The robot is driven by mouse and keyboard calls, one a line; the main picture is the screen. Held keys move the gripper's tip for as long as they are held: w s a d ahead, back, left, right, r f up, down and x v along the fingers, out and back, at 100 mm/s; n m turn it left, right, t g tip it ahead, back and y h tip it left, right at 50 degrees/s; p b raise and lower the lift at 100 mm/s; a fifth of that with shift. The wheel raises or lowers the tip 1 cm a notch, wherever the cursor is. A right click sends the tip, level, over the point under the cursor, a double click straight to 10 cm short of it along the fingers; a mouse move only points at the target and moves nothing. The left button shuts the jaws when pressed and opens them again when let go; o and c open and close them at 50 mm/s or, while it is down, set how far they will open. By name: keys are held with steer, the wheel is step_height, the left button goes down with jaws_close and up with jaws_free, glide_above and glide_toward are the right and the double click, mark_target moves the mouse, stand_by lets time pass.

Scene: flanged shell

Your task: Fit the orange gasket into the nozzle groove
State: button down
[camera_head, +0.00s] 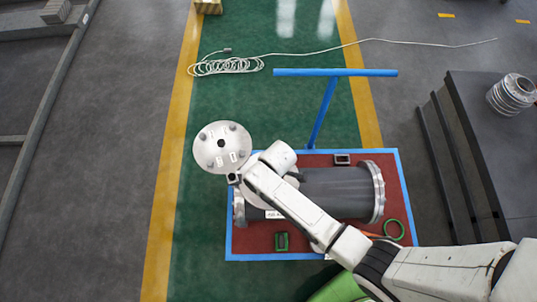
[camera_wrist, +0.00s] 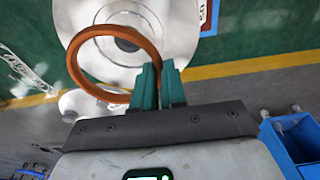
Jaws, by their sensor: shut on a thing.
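My gripper (camera_wrist: 160,80) has its green fingers shut on the orange gasket (camera_wrist: 76,72), gripping the ring at its right side. The ring hangs out to the left of the fingers in the wrist view. Behind it is a silver round face (camera_wrist: 178,38) with a dark centre; the ring overlaps this centre in the picture. I cannot tell the gap between them, or make out the groove. In the head view my gripper (camera_head: 233,179) is by the left end of the grey flanged shell (camera_head: 340,190). The gasket cannot be made out there.
A bolted silver disc (camera_head: 207,158) is just above my gripper in the head view. The shell lies on a red mat (camera_head: 300,243) with blue edging, with a green ring (camera_head: 394,230) and a green block (camera_head: 281,242). A blue T-shaped stand (camera_head: 322,115) rises behind.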

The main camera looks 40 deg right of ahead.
steer(key=shift+f+b, duration=1.95)
steer(key=shift+f, duration=0.75)
steer(key=shift+f+b, duration=0.5)
steer(key=shift+f, duration=0.7)
steer(key=c, duration=1.1)
jaws_free()
steer(key=r, duration=0.7)
steer(key=d+r+p, duration=0.1)
steer(key=r, duration=0.2)
steer(key=shift+s+r, duration=0.4)
steer(key=s+d+r+m, duration=0.5)
steer(key=s+m, duration=0.1)
steer(key=s, duration=0.1)
steer(key=s+d+r+m+h, duration=0.1)
steer(key=s+d+r+m, duration=0.4)
steer(key=s+r+m, duration=0.1)
steer(key=shift+s, duration=0.7)
